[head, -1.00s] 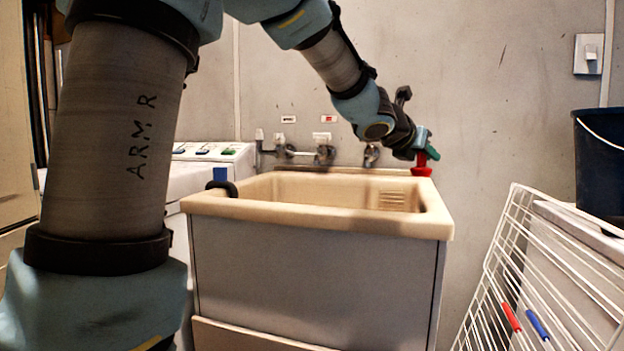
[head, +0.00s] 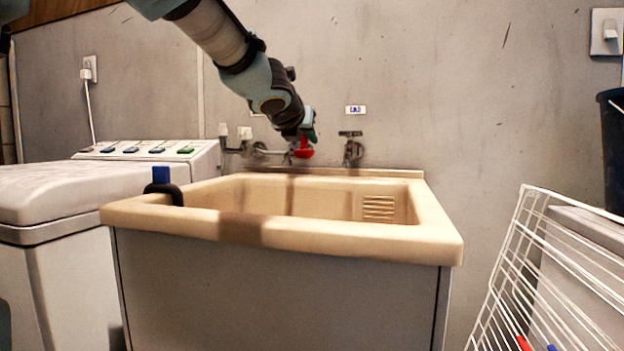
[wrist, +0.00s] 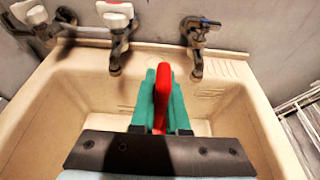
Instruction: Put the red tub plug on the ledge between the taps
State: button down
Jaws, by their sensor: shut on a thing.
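My gripper (head: 306,131) is shut on the red tub plug (head: 304,151), which hangs below the fingers near the back of the tub in the head view. In the wrist view the red plug (wrist: 162,97) stands between the green fingers (wrist: 163,105), over the basin. The right tap (head: 351,148) shows clear on the wall, and in the wrist view the two taps (wrist: 119,38) and (wrist: 197,42) stand left and right of the plug. The ledge (head: 400,173) runs along the tub's back rim; the plug appears above it, apart from it.
A white washing machine (head: 60,195) stands at left. A white wire rack (head: 530,275) and a dark bucket (head: 612,150) are at right.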

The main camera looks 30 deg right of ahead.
jog(key=w+d+p, duration=0.1)
jog(key=w+d, duration=0.3)
jog(key=w, duration=0.1)
jog(key=w+d+p, duration=0.2)
jog(key=w+d, duration=0.2)
jog(key=w, duration=0.1)
jog(key=w+d+p, duration=0.1)
jog(key=w+d, duration=0.4)
jog(key=shift+d+r, duration=0.1)
jog(key=shift+r, duration=0.05)
jog(key=shift+s+f+b, duration=0.2)
jog(key=shift+f+b, duration=0.6)
jog(key=shift+f, duration=0.35)
notch_tip(320, 180, down, 5)
jog(key=b, duration=0.3)
jog(key=shift+r, duration=0.2)
jog(key=shift+w+f, duration=0.15)
jog(key=shift+f, duration=0.1)
jog(key=shift+f, duration=0.15)
jog(key=c, duration=0.9)
grip_release()
